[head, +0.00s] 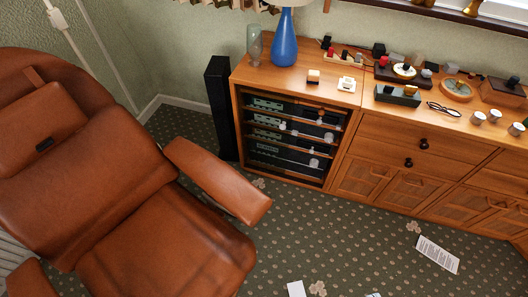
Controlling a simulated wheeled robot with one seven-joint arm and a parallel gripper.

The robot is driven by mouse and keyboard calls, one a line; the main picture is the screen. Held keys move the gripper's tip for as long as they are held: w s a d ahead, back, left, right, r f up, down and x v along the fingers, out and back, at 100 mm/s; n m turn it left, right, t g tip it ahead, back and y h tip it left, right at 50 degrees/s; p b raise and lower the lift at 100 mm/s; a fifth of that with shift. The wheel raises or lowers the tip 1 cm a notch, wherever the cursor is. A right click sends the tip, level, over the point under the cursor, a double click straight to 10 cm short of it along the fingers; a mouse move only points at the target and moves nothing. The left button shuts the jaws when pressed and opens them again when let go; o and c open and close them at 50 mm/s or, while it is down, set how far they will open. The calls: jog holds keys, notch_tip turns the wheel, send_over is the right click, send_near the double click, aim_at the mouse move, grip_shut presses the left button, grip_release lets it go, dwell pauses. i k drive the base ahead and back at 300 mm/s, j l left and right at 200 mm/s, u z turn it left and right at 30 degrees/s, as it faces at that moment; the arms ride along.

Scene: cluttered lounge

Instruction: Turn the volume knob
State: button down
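A stack of hi-fi units (268,136) sits on shelves in an open-fronted wooden cabinet in the head view. Several pale round knobs show on the unit fronts, one at the right of the second unit (328,136) and one on the lowest unit (313,162). They are too small to tell which is the volume knob or how it is turned. My gripper is not in view, and nothing is seen touching the units.
A brown leather recliner (165,235) fills the left, its armrest near the cabinet. A tall black speaker (219,108) stands left of the cabinet. The sideboard top (372,107) holds a blue lamp (284,40) and small objects. Papers (437,254) lie on otherwise open carpet.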

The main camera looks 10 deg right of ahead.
aim_at(315, 163)
jog(key=i+l, duration=0.1)
jog(key=i, duration=0.35)
jog(key=i+l+u, duration=0.1)
jog(key=i, duration=0.35)
jog(key=i+l, duration=0.15)
jog(key=i, duration=0.3)
